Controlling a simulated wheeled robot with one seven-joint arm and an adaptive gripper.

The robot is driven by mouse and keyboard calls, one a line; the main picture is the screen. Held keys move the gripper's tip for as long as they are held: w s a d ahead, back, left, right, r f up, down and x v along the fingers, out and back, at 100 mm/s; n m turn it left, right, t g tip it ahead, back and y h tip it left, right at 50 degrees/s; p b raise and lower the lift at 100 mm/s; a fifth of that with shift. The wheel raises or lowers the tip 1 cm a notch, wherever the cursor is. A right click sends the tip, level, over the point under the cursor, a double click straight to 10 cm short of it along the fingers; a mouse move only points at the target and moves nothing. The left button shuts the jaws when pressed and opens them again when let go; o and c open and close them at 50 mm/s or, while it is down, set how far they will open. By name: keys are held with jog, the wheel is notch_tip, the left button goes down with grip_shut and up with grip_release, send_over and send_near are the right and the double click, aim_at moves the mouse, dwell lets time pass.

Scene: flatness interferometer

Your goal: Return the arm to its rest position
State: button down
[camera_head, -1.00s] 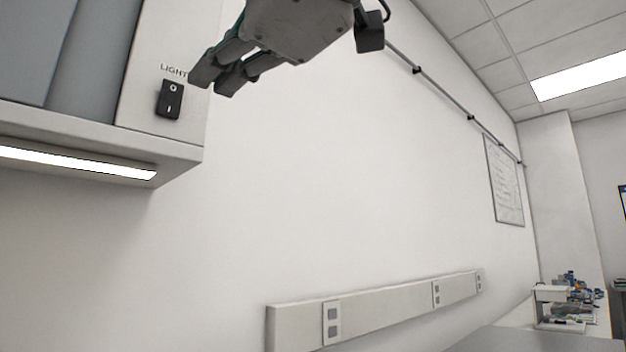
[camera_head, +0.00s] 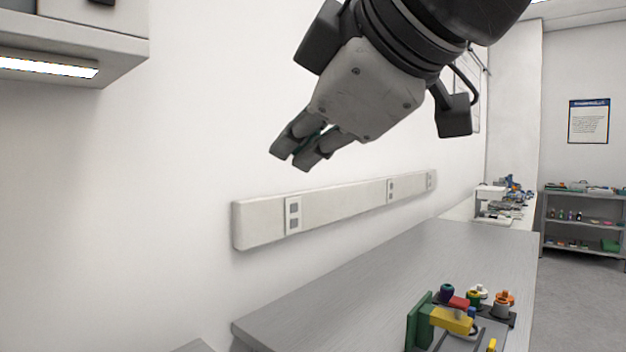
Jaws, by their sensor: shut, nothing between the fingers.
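My gripper (camera_head: 296,158) is in the upper middle of the head view, in front of the white wall. Its fingers point down and to the left. They are shut and hold nothing. It is well above the grey bench and clear of the cabinet at the upper left. My dark wrist and forearm reach in from the top right.
A cabinet (camera_head: 90,40) with a lit strip (camera_head: 48,66) juts out at the upper left. A socket rail (camera_head: 340,210) runs along the wall. The grey bench (camera_head: 380,268) holds several coloured parts (camera_head: 462,318) at its near end. Shelves (camera_head: 583,222) stand far right.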

jog(key=s+d+f+m+g+h+p, duration=0.35)
jog(key=d+f+m, duration=0.55)
jog(key=d+f, duration=0.4)
jog(key=s+d+f+m+g+h, duration=0.1)
jog(key=s+d+f+m, duration=0.2)
jog(key=s+f+m, duration=0.1)
jog(key=s+d+f+m+g+h+p, duration=0.1)
jog(key=s+d+f+m+g+h, duration=0.1)
jog(key=s+d+f+m, duration=0.2)
notch_tip(320, 180, down, 4)
jog(key=shift+s+d+f+m, duration=0.2)
jog(key=shift+s+d+m, duration=0.15)
jog(key=shift+s, duration=0.65)
jog(key=shift+a, duration=0.15)
